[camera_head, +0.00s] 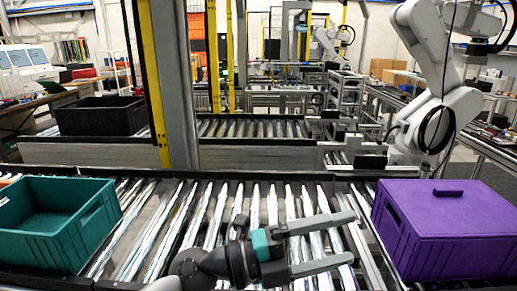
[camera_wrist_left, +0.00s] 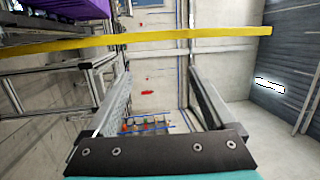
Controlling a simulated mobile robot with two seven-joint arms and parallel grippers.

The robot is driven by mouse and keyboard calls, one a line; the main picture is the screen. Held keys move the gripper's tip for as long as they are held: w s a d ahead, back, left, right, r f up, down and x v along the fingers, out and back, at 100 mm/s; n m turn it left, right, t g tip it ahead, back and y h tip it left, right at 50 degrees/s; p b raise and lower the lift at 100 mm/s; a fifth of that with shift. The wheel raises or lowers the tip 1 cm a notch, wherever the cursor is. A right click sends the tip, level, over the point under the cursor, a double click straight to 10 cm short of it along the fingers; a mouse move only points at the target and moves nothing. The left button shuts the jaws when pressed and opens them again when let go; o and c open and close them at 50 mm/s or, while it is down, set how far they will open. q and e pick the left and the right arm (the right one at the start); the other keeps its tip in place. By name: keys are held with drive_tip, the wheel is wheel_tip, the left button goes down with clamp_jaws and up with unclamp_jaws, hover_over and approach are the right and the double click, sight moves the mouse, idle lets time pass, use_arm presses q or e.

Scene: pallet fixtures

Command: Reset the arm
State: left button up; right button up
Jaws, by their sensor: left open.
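My left gripper (camera_head: 338,242) reaches in from the bottom of the head view, over the metal roller conveyor (camera_head: 150,225). Its two grey fingers point right and stand apart, with nothing between them. A teal band shows at its base. In the left wrist view the fingers (camera_wrist_left: 158,90) are also spread and empty, with floor and wall behind them. The purple lidded crate (camera_head: 445,250) stands to the right of the fingertips, apart from them. My right gripper does not show in either view.
An open teal crate (camera_head: 65,255) sits on the rollers at the left. A black crate (camera_head: 100,118) stands farther back. A yellow-edged post (camera_head: 172,80) rises behind the conveyor, and a white robot arm (camera_head: 440,100) stands at the back right. The rollers between the crates are bare.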

use_arm(q)
drive_tip(key=w+a+r+n+t+y, duration=0.1)
drive_tip(key=w+a+n+t+y, duration=0.35)
drive_tip(key=a+n+t, duration=0.45)
drive_tip(key=w+a+r+n+t+y, duration=0.1)
drive_tip(key=w+a+n+t+y, duration=0.3)
drive_tip(key=n+t, duration=0.6)
drive_tip(key=s+a+f+n+g+y, duration=0.4)
drive_tip(key=a+f+n+g+y, duration=0.3)
drive_tip(key=a+f+n+y, duration=0.65)
drive_tip(key=s+a+f+g+h, duration=0.1)
drive_tip(key=s+f+g+h, duration=0.2)
drive_tip(key=s+f+g, duration=1.25)
drive_tip(key=s+f+t+b, duration=0.1)
drive_tip(key=s+f+b, duration=0.25)
drive_tip(key=f, duration=1.15)
drive_tip(key=s+f+t+b, duration=0.2)
drive_tip(key=s+f, duration=0.2)
drive_tip(key=f, duration=1)
drive_tip(key=s+a+f+m+g+b, duration=0.1)
drive_tip(key=s+f+b, duration=0.3)
drive_tip(key=s+f, duration=1.1)
wheel_tip(320, 180, down, 2)
drive_tip(key=shift+a+f, duration=0.1)
drive_tip(key=shift+a, duration=0.75)
